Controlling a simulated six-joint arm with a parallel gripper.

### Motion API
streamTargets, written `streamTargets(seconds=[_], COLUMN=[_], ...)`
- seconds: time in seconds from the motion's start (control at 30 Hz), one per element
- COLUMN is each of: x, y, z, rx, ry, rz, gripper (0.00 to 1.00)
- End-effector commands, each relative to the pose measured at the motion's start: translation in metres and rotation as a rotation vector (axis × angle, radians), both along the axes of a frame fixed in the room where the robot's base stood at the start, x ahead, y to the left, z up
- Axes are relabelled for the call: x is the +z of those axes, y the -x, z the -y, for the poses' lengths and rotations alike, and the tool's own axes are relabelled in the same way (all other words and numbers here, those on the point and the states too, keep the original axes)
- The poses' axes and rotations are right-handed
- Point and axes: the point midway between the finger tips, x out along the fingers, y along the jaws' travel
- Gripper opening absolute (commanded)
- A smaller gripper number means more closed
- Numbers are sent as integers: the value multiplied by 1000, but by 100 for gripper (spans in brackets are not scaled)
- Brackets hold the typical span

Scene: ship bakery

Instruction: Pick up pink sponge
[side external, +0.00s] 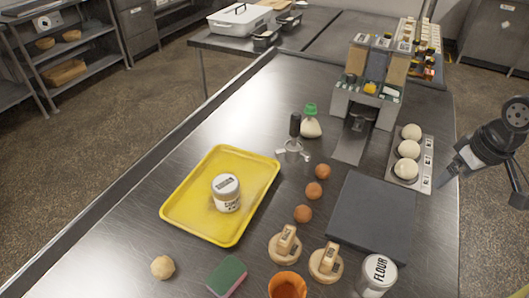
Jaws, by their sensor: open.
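A sponge (228,275) lies on the steel table near the front edge of the side external view. My gripper (453,168) is at the right edge of the view, beyond the row of white balls. It is open, and nothing shows between its jaws. It is far from the sponge, with the dark slab and several objects lying between them.
A yellow tray (177,205) holding a labelled jar (226,192) is behind the sponge. A dough ball (162,267) is left of it and an orange cup (287,285) right. Wooden stamps (325,263), a flour canister (377,274) and a dark slab (372,213) stand farther right.

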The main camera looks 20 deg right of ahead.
Motion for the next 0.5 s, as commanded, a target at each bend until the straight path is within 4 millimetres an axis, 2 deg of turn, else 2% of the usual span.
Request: streamTargets(seconds=[0.1, 0.27, 0.5], x=[8, 6, 5], y=[-1, -7, -18], z=[-1, -14, -39], rx=[-3, -44, -120], ry=[-5, -47, -128], rz=[-2, -32, -91], gripper=[100, 100, 100])
